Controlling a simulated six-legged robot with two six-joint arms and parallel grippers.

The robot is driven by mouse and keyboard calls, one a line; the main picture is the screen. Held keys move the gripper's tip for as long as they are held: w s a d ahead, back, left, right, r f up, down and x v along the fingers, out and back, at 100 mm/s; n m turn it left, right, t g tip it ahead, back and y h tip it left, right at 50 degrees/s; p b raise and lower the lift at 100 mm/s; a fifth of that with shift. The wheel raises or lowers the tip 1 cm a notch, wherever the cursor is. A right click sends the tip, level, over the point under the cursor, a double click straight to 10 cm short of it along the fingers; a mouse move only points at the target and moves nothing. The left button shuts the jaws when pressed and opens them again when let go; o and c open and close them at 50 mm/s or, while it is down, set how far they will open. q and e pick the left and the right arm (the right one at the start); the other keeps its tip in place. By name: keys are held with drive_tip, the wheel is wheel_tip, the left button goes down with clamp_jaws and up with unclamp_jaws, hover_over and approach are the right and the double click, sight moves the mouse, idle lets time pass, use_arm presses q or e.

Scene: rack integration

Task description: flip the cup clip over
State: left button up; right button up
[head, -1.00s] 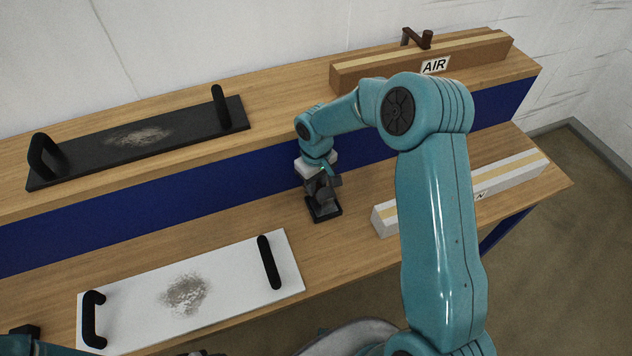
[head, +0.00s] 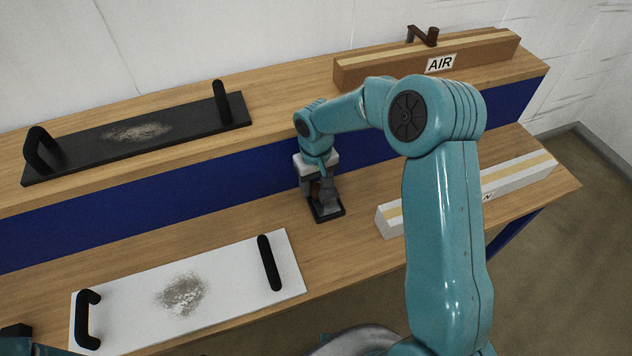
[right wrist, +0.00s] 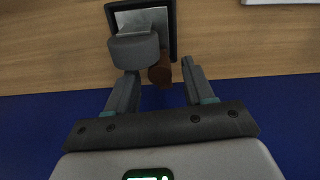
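The cup clip seems to be the small grey and brown fixture on a dark square base (head: 327,212), on the lower bench. In the right wrist view its grey round part (right wrist: 133,51) and brown peg (right wrist: 160,76) stand out from the framed base. My right gripper (head: 320,184) is above the base, fingers pointing down. In the right wrist view the right gripper (right wrist: 160,85) is open, with the brown peg between and just beyond its fingertips. The grey part is close to the left finger; contact cannot be told. My left gripper is not clearly in view.
A white board (head: 130,312) with black handles lies left on the lower bench. A white bar (head: 515,184) lies to the right. The upper shelf holds a black board (head: 70,158) and a brown AIR block (head: 380,70). A blue panel (head: 215,183) stands behind the clip.

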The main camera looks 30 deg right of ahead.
sight(316, 186)
wheel_tip(316, 186, up, 16)
drive_tip(key=shift+r, duration=0.2)
idle(0.4)
